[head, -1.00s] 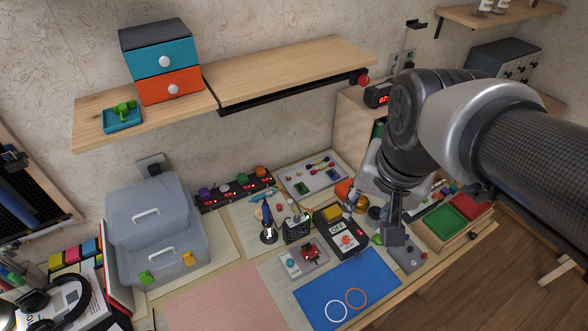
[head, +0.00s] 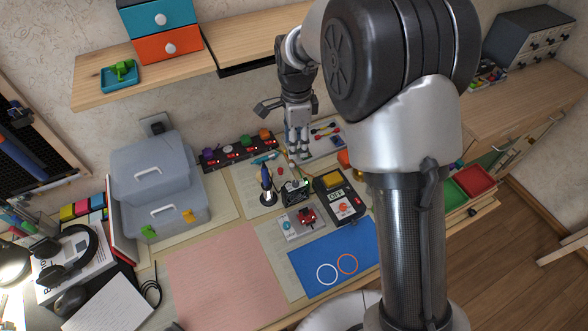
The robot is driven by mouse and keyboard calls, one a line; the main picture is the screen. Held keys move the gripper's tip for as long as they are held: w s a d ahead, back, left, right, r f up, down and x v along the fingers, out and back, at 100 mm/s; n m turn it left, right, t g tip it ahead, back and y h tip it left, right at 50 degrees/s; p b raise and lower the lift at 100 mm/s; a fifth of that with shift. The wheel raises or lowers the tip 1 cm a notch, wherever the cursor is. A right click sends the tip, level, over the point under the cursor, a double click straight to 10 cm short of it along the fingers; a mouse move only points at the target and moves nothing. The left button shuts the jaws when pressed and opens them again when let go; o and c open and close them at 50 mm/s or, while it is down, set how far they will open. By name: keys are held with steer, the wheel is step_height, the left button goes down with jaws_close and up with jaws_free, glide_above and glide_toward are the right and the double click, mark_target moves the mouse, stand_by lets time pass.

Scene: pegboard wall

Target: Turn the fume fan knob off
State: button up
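A black panel (head: 228,158) with several coloured knobs and red-lit displays stands at the back of the table. A purple knob (head: 208,153), a green knob (head: 246,140) and an orange knob (head: 265,134) show on it. I cannot read any label, so I cannot tell which is the fume fan knob. My gripper (head: 298,154) points down just right of the panel, apart from the orange knob, in front of a white board (head: 327,146). Its fingers are too small to tell whether they are open or shut; no held object shows.
A wooden shelf (head: 250,40) overhangs the back. A pen stand (head: 267,188), a black mesh holder (head: 295,192) and a meter (head: 341,203) stand in front of my gripper. A grey toolbox (head: 158,182) is at left. My arm hides the table's right part.

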mark_target(296, 182)
step_height(296, 182, down, 17)
steer(key=b, duration=0.4)
steer(key=shift+f+b, duration=0.15)
steer(key=shift+b, duration=0.15)
jaws_close()
